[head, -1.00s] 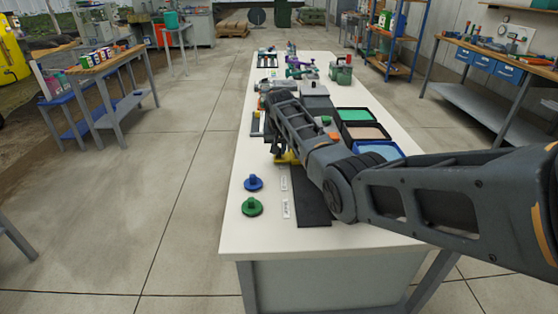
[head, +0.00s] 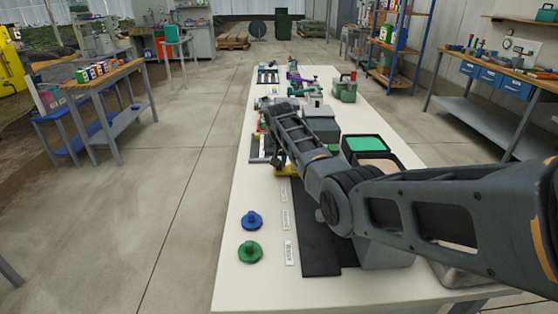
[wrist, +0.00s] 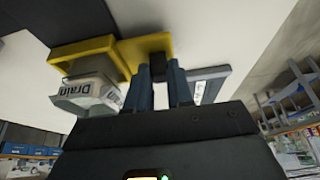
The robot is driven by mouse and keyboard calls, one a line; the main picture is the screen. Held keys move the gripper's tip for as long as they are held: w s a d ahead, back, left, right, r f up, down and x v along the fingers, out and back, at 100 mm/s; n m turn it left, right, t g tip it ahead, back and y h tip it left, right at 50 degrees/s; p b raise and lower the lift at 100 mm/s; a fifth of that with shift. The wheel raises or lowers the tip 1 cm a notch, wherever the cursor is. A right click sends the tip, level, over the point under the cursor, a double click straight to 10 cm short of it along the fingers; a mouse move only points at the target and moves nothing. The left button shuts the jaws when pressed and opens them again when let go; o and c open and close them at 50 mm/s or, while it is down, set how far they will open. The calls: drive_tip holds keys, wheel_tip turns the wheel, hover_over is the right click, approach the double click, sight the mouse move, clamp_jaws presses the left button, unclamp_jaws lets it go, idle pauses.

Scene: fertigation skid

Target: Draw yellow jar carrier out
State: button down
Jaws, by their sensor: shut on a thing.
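The yellow jar carrier (wrist: 85,52) shows in the wrist view, with a clear jar labelled "Drain" (wrist: 92,92) in it. My gripper (wrist: 158,70) is shut on the carrier's yellow end piece, right of the jar. In the head view, a small yellow part of the carrier (head: 286,170) shows under my gripper (head: 279,162), low over the white bench (head: 232,205). My arm hides most of the carrier there. I cannot tell whether it touches the bench.
Blue (head: 252,220) and green (head: 250,251) knobbed discs sit at the bench's near left, beside white labels (head: 289,253) and a dark mat (head: 318,250). Green (head: 364,144) and tan (head: 378,161) trays stand right of my arm. Floor left of the bench is clear.

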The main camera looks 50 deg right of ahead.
drive_tip(key=shift+w+d+r, duration=0.1)
drive_tip(key=shift+d, duration=0.05)
drive_tip(key=c, duration=1)
unclamp_jaws()
drive_tip(key=v, duration=0.7)
drive_tip(key=shift+r, duration=0.25)
